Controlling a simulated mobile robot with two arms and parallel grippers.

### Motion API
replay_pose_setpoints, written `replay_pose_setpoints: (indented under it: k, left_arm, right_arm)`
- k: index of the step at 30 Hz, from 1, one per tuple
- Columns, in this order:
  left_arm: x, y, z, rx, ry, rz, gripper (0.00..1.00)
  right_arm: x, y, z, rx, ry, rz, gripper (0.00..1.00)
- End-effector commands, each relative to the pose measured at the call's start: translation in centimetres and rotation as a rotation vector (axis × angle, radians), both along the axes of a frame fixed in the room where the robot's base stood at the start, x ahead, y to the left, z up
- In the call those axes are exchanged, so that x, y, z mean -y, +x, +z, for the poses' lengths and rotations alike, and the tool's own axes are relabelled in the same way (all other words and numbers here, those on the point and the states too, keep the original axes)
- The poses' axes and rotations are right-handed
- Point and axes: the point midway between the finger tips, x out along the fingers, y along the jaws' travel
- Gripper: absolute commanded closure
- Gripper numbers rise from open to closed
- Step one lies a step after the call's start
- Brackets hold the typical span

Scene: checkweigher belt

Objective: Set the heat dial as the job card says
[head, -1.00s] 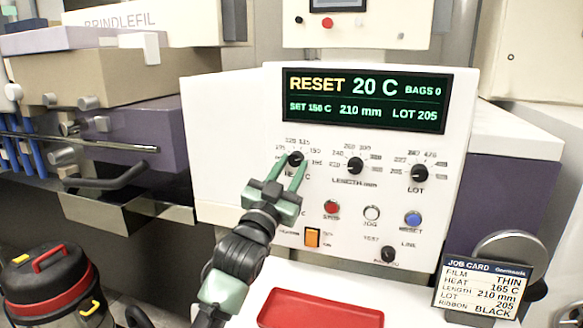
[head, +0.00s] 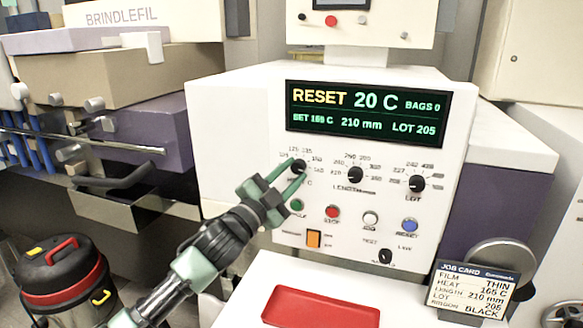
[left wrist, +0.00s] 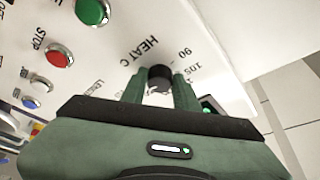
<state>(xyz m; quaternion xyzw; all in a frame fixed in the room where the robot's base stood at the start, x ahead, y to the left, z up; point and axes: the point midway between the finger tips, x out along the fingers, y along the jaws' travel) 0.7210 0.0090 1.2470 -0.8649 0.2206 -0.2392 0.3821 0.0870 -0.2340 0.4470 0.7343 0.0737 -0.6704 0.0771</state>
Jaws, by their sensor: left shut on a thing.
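The black heat dial (head: 298,167) is at the left of the white panel's row of three dials. My left gripper (head: 289,176) is shut on it; the left wrist view shows the dial (left wrist: 159,77) between the green fingers. Its pointer is hidden. The display (head: 367,112) reads RESET, 20 C, SET 165 C, 210 mm, LOT 205, BAGS 0. The job card (head: 473,290) at lower right lists film THIN, heat 165 C, length 210 mm, lot 205, ribbon BLACK. My right gripper is not in view.
The length dial (head: 355,174) and lot dial (head: 415,183) stand to the right of the heat dial. Green, red, white and blue buttons lie below, with an orange switch (head: 314,238). A red tray (head: 322,292) sits in front. A vacuum cleaner (head: 62,282) stands at lower left.

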Motion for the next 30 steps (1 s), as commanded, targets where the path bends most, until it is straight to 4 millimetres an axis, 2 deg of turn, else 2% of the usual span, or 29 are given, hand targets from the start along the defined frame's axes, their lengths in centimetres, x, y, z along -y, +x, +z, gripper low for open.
replay_pose_setpoints:
  k: [17,18,20,30]
  left_arm:
    - [0.01,-0.01,-0.08,0.011,0.036,0.0,1.0]
    - [0.01,-0.01,-0.08,0.011,0.036,0.0,0.61]
    - [0.01,-0.01,-0.07,0.011,0.036,-0.001,0.48]
    - [-0.15,-0.17,-0.13,0.011,0.034,0.0,0.48]
  right_arm:
    - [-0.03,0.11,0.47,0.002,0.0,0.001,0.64]
    - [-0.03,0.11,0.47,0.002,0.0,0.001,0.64]
    - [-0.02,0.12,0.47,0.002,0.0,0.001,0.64]
    - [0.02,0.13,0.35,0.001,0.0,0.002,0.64]
